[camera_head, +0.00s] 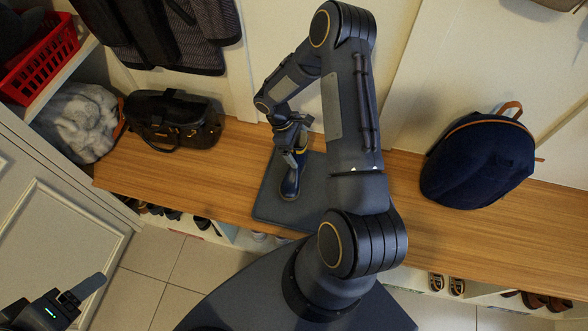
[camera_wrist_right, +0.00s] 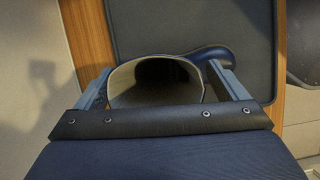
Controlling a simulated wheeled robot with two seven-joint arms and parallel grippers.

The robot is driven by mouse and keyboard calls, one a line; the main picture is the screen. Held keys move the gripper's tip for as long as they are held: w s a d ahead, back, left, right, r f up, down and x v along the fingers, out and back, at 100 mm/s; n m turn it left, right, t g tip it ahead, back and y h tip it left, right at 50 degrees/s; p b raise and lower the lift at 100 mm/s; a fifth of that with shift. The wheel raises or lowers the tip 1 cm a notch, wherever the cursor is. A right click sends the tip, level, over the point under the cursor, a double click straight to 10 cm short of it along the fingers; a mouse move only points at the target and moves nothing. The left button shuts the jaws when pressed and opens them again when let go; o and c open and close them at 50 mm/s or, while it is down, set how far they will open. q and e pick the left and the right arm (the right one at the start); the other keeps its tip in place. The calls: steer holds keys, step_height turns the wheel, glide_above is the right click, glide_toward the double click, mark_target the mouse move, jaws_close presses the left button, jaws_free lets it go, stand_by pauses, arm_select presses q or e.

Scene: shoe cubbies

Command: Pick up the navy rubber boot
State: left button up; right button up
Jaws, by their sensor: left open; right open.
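The navy rubber boot (camera_head: 291,183) stands on a dark mat (camera_head: 266,205) on the wooden bench, its toe towards the front edge. My right gripper (camera_head: 293,153) is at the boot's top, partly hiding the shaft. In the right wrist view the boot (camera_wrist_right: 205,55) shows its pale-rimmed round opening between the open fingers of my right gripper (camera_wrist_right: 162,82), one on each side of the shaft. I cannot tell whether the fingers touch it. My left gripper (camera_head: 82,290) is open and empty at the lower left, over the floor, far from the boot.
On the bench (camera_head: 380,205), a black handbag (camera_head: 172,120) stands left of the mat and a navy backpack (camera_head: 478,163) to the right. A grey fluffy item (camera_head: 78,122) and a red basket (camera_head: 40,60) are at the left. Shoes sit in cubbies below.

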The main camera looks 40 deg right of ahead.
steer(key=shift+f, duration=0.25)
steer(key=c, duration=1.5)
steer(key=shift+r, duration=0.2)
steer(key=shift+c, duration=0.2)
